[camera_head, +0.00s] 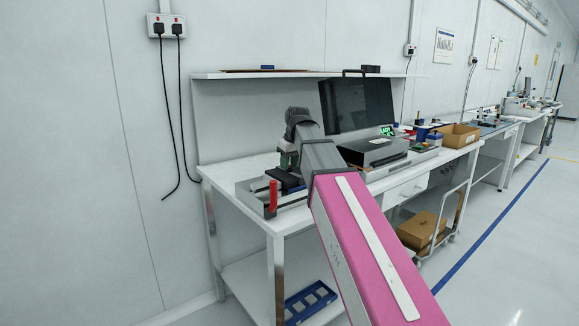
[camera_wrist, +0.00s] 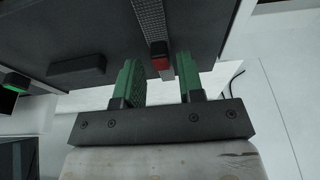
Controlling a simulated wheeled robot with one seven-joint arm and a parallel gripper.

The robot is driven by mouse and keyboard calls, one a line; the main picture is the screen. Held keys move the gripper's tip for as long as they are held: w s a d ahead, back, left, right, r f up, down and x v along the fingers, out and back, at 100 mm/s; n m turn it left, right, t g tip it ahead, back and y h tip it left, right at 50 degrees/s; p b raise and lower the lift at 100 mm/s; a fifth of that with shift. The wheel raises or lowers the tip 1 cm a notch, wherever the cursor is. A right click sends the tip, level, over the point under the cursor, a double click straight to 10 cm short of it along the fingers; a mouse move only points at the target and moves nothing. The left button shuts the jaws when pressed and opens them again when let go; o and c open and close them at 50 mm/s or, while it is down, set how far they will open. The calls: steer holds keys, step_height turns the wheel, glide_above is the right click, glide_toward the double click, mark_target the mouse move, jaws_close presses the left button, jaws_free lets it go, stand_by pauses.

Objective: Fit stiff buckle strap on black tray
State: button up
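In the wrist view my gripper (camera_wrist: 158,64) has its two green fingers apart. The dark surface (camera_wrist: 45,35) seems to be the black tray and bears a raised dark block (camera_wrist: 77,66). In the head view my gripper (camera_head: 287,160) is over the left end of the bench, above a black tray (camera_head: 283,178) in a grey metal frame. My arm hides part of this.
A red upright piece (camera_head: 273,196) stands at the frame's front. The white bench (camera_head: 231,169) carries a test unit with a raised dark lid (camera_head: 357,104), and a cardboard box (camera_head: 459,135) farther right. A shelf (camera_head: 230,75) runs above. A blue tray (camera_head: 310,300) lies below.

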steer(key=shift+r, duration=0.45)
steer(key=o, duration=0.6)
steer(key=shift+c, duration=0.2)
steer(key=shift+r, duration=0.1)
steer(key=v, duration=1)
steer(key=shift+r, duration=0.3)
steer(key=shift+s+d, duration=0.1)
steer(key=shift+s, duration=0.2)
